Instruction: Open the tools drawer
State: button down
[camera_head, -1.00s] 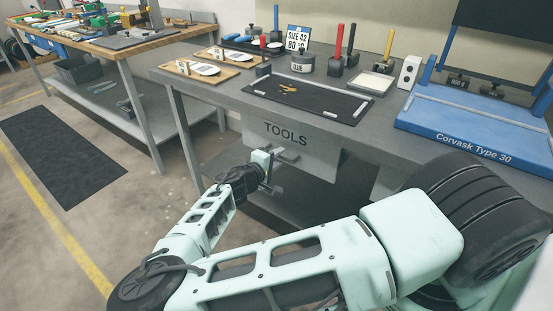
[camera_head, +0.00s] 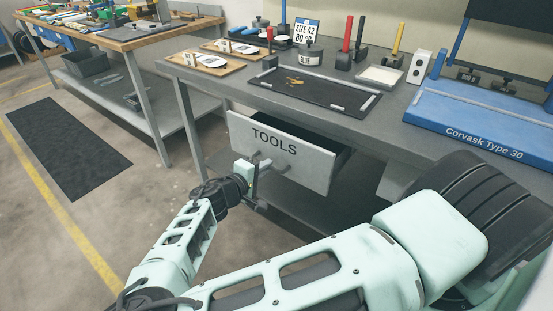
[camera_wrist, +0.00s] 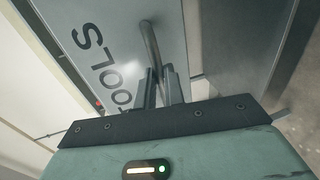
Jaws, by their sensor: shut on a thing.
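The tools drawer (camera_head: 310,165) sits under the grey workbench. It is pulled part of the way out, and its dark inside shows behind the front panel, which reads TOOLS. My gripper (camera_head: 259,178) is at the drawer's front, on its bar handle (camera_head: 286,165). In the wrist view the gripper fingers (camera_wrist: 160,88) are shut on the handle (camera_wrist: 151,45), and the drawer front (camera_wrist: 105,40) shows its lettering sideways. The inside of the drawer cannot be made out.
The workbench (camera_head: 395,123) holds a black mat (camera_head: 310,92), a glue pot (camera_head: 309,53) and a blue Corvask Type 30 machine (camera_head: 480,125). A second bench (camera_head: 115,42) stands at the left. The floor (camera_head: 150,200) in front of the drawer is open.

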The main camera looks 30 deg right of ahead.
jog(key=f+v, duration=0.2)
jog(key=v, duration=0.6)
jog(key=f+b+v, duration=0.1)
jog(key=v, duration=0.8)
jog(key=shift+s+a+f, duration=0.15)
jog(key=shift+a+f, duration=0.15)
jog(key=shift+a, duration=0.35)
jog(key=c, duration=1.5)
grip_release()
jog(key=b+v, duration=0.1)
jog(key=v, duration=1.6)
jog(key=shift+a, duration=0.2)
jog(key=shift+d, duration=0.1)
